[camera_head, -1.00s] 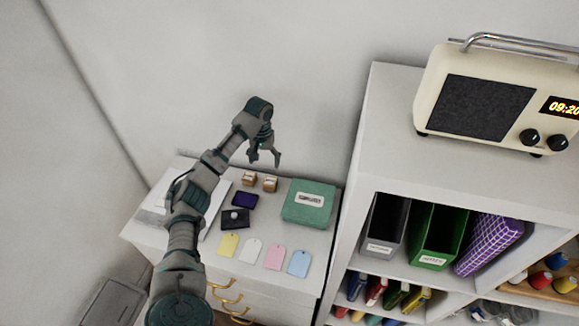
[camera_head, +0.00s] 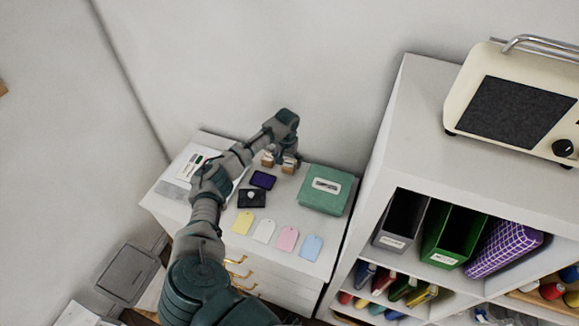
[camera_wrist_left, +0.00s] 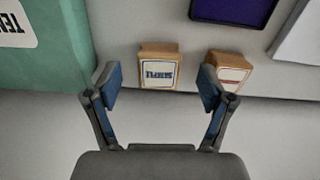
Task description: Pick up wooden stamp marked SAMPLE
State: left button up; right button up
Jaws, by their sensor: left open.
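The wooden stamp marked SAMPLE (camera_wrist_left: 159,66) stands on the cabinet top in the left wrist view, its label facing the camera. It sits between the two fingertips of my left gripper (camera_wrist_left: 158,80), which is open and empty. In the head view this stamp (camera_head: 289,168) is partly hidden under my left gripper (camera_head: 285,154). A second wooden stamp with a red-edged label (camera_wrist_left: 231,68) stands beside it, close to one fingertip; it also shows in the head view (camera_head: 267,159). My right gripper is not in view.
A green box (camera_head: 326,198) stands right of the stamps. A purple ink pad (camera_head: 263,180), a dark pad (camera_head: 251,199) and coloured tags (camera_head: 288,239) lie in front. The wall is close behind. A tall shelf (camera_head: 385,150) with a radio (camera_head: 515,105) stands at right.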

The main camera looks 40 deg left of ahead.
aim_at(286, 165)
pick_arm(q)
jog(key=f, duration=0.4)
jog(key=shift+w+a+f, duration=0.2)
jog(key=shift+a, duration=0.2)
jog(key=shift+d+f, duration=0.1)
jog(key=shift+f, duration=0.15)
jog(key=shift+d+r, duration=0.15)
jog(key=shift+d, duration=0.3)
jog(key=shift+c, duration=0.5)
jog(key=c, duration=1.1)
jog(key=shift+a, duration=0.2)
jog(key=shift+c, duration=0.3)
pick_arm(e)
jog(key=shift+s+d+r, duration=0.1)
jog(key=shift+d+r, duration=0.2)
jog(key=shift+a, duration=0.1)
